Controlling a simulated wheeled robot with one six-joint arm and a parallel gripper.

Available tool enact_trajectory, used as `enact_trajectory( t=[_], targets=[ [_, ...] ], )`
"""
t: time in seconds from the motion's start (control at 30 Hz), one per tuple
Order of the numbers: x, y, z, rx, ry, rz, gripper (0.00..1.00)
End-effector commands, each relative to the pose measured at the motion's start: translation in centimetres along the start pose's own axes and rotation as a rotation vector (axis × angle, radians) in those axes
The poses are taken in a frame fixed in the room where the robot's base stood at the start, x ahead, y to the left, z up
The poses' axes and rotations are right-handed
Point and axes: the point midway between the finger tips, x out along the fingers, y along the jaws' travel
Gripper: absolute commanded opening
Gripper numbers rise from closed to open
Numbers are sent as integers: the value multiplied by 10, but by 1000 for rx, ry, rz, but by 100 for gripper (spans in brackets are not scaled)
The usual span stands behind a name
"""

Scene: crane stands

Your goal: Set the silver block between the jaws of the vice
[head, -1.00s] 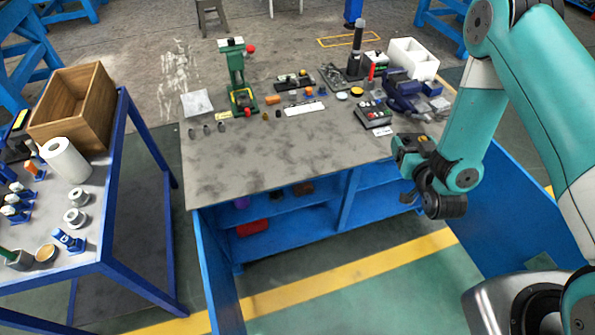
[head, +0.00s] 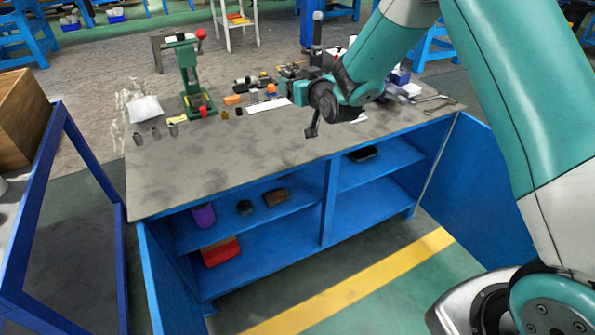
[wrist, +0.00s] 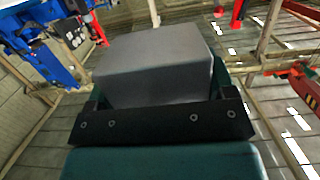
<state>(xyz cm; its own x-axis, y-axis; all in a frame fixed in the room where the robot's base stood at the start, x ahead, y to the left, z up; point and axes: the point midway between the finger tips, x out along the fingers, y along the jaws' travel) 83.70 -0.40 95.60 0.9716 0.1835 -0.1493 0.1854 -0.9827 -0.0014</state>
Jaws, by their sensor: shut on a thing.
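The silver block (wrist: 155,68) fills the middle of the wrist view as a plain grey box. My gripper (wrist: 162,100) is shut on it, with a dark finger at each side. In the head view my wrist is over the front of the workbench, right of centre; the block cannot be made out there. The vice (head: 405,90) is at the right back of the bench, mostly hidden behind my forearm. Its jaws and their gap do not show. My gripper is to the left of it in the picture, apart from it.
The workbench (head: 215,160) has a clear front left. A green press (head: 187,80) stands at the back left, with small parts along the back. Wrenches (head: 435,102) lie at the right. Blue shelves are below, and a side table (head: 45,165) stands at left.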

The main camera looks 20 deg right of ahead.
Motion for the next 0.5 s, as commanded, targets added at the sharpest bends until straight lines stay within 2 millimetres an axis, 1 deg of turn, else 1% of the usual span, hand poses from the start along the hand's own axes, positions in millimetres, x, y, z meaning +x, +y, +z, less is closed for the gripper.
enact_trajectory(
  t=[0.1,0.17,0.27,0.5],
  targets=[
    [5,-4,2,-3,3,-9,33],
    [6,-4,10,-3,0,-10,33],
    [9,-4,32,-1,-4,-10,33],
    [19,-3,96,-2,-2,-9,33]
  ],
)
